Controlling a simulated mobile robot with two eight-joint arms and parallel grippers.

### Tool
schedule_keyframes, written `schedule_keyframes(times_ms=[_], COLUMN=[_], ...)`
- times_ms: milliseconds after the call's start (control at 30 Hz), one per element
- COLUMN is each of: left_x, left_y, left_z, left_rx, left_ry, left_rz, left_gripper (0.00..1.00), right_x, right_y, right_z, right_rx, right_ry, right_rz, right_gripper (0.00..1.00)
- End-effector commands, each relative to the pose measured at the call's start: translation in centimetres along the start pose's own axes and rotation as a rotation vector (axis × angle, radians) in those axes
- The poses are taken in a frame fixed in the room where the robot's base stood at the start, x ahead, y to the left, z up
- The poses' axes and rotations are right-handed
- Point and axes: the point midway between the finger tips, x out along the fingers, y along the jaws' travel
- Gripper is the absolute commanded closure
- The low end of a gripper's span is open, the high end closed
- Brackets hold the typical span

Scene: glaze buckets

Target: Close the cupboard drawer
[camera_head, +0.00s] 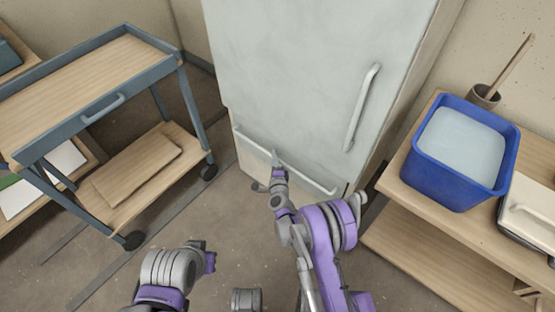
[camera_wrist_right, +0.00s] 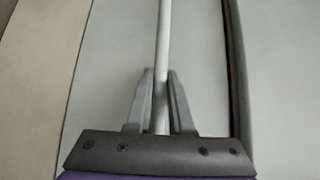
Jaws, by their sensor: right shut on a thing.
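The tall pale grey-green cupboard (camera_head: 300,65) stands at the centre back of the head view. Its drawer (camera_head: 252,158) is at the bottom, under the door, with a long bar handle (camera_head: 312,182) across it. My right gripper (camera_head: 278,170) is at this handle, left of its middle, and partly hides it. In the right wrist view, the bar (camera_wrist_right: 163,45) runs between the two fingers (camera_wrist_right: 161,105), which are shut on it. I cannot tell how far the drawer stands out. My left arm shows at the lower left, but its fingers are not visible.
A blue-framed trolley (camera_head: 80,75) stands to the left. To the right, a wooden bench (camera_head: 400,205) holds a blue tub (camera_head: 440,175) of pale liquid and a brush pot (camera_head: 484,97). The floor (camera_head: 225,215) before the cupboard is clear apart from my arms.

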Motion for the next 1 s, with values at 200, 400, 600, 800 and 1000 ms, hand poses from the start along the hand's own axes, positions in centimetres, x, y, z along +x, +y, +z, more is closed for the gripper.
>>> schedule_keyframes(times_ms=[200, 400, 600, 800, 1000], left_x=[0.0, 0.0, 0.0, 0.0, -0.5], left_y=[0.0, 0.0, 0.0, 0.0, 0.0], left_z=[0.0, 0.0, 0.0, 0.0, -0.1], left_rx=[0.000, 0.000, 0.000, 0.000, 0.000], left_ry=[0.000, 0.000, 0.000, 0.000, 0.001], left_rz=[0.000, 0.000, 0.000, 0.000, 0.000], left_gripper=[1.00, 1.00, 1.00, 1.00, 1.00], right_x=[0.3, 0.3, 0.3, 0.2, -1.8], right_y=[-0.2, -0.3, -0.2, -0.2, -0.3], right_z=[-0.2, -0.4, -0.3, -0.2, -0.2], right_rx=[-0.001, -0.002, -0.001, -0.001, 0.000], right_ry=[0.008, 0.010, 0.008, 0.007, 0.006], right_rz=[-0.004, -0.005, -0.004, -0.003, -0.003], right_gripper=[1.00, 0.71, 0.50, 0.50, 0.50])
